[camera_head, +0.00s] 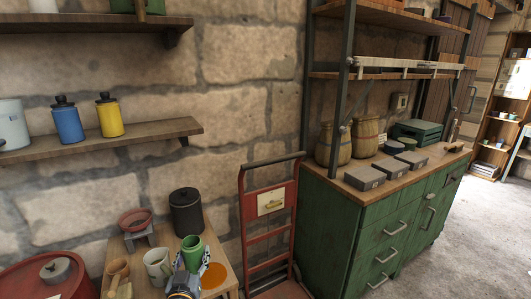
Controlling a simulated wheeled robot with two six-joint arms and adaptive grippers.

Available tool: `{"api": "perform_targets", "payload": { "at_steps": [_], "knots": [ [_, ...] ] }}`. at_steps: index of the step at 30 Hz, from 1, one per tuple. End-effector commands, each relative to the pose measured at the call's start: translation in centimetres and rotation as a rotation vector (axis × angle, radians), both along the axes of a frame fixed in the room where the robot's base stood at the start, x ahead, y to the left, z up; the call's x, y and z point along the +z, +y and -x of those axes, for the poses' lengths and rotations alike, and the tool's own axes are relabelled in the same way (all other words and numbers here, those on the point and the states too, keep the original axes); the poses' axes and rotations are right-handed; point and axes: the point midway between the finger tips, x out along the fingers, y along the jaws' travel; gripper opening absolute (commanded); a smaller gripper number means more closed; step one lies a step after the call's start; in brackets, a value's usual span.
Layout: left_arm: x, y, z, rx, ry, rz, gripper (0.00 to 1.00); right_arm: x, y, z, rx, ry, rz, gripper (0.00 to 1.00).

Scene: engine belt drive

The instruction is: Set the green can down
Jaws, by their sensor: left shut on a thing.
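The green can (192,246) is in the lower left of the head view, over the small wooden table (222,252). It looks roughly upright, with its open top showing. My left gripper (191,263) comes in from the bottom edge and is shut on the can, with a finger at each side. The can's lower part is hidden by the gripper, so I cannot tell whether it touches the tabletop. My right gripper is not in view.
An orange disc (213,276) lies just right of the can. A white mug (157,264) stands close on the left, and a dark lidded canister (186,212) stands behind. A red bowl (135,219) sits on a small stand. A red hand truck (268,230) is to the right.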

Motion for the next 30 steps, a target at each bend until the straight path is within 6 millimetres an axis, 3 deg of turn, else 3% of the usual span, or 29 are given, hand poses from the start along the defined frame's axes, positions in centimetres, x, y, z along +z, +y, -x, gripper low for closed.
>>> {"api": "perform_targets", "payload": {
  "at_steps": [1,6,12,16,27,30],
  "knots": [
    [0.3,-0.7,1.1,-0.014,0.008,0.004,0.00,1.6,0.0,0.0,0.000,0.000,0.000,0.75],
    [-0.4,-3.2,5.5,-0.069,0.009,0.004,0.00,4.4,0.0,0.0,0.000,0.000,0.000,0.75],
    [-0.7,-5.1,9.6,-0.106,0.000,0.005,0.00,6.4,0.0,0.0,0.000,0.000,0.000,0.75],
    [-0.9,-5.5,10.5,-0.114,-0.005,0.004,0.00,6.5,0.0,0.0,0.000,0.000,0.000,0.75],
    [-1.0,-5.5,10.5,-0.114,-0.005,0.003,0.00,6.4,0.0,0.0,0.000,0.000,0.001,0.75],
    [-1.0,-5.5,10.5,-0.114,-0.005,0.003,0.00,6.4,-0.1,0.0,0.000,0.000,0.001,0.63]
  ]
}}
